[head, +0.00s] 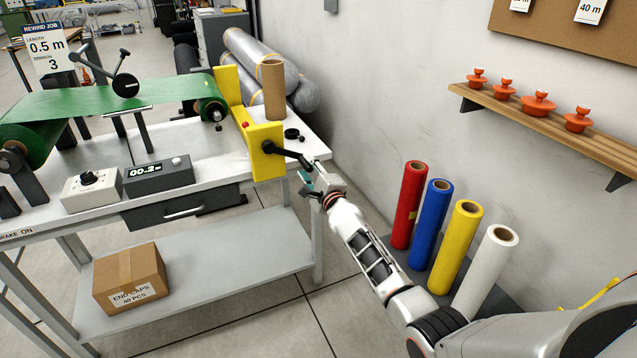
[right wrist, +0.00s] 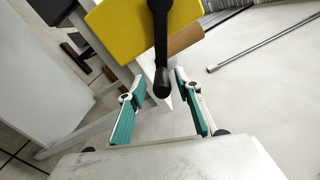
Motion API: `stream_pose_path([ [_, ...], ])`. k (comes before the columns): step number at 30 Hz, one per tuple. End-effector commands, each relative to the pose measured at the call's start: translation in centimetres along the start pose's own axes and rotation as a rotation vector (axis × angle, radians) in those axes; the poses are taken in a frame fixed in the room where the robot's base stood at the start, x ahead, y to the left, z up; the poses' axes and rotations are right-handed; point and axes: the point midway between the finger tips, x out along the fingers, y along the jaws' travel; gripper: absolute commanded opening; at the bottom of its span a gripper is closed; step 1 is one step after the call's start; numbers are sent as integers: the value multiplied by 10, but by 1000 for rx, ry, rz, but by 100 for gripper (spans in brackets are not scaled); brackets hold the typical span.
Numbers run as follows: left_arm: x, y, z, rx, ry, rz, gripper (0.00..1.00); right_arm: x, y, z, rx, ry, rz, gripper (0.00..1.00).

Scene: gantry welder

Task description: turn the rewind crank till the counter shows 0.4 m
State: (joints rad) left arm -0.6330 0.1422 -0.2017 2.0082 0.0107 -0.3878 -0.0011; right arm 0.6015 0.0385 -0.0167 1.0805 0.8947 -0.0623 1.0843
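The rewind crank (head: 288,152) is a black arm on the yellow housing (head: 267,150) at the table's right end. My right gripper (head: 312,178) is at the crank's outer end. In the right wrist view, the gripper (right wrist: 160,78) has its teal-padded fingers spread, with the black crank's rounded end (right wrist: 162,84) between the tips and a gap on each side. The counter (head: 158,176) is a dark box whose display appears to read 00.2. A green web runs to the rewind roll (head: 212,110) beside the housing. My left gripper is out of view.
A brown cardboard tube (head: 273,90) stands behind the housing. A light grey box with a knob (head: 91,190) sits left of the counter. Red, blue, yellow and white rolls (head: 430,235) stand by the wall near my right arm. A job sign (head: 46,48) reads 0.5 m.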

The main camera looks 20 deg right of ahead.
Motion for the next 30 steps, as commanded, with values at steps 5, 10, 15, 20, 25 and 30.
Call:
stream_pose_path([
  [5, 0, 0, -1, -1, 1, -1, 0, -27, 2, -1, 3, 2, 0, 34],
  [10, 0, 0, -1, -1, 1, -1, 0, -55, 2, -2, -1, 4, 1, 34],
  [15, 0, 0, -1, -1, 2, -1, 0, -81, 2, -2, -2, 4, 2, 34],
  [20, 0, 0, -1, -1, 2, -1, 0, -97, 2, -2, -3, 3, 3, 34],
  [25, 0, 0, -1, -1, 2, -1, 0, -103, 2, -2, -4, 3, 4, 34],
  [30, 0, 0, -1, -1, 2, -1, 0, -103, 2, -2, -3, 3, 4, 34],
])
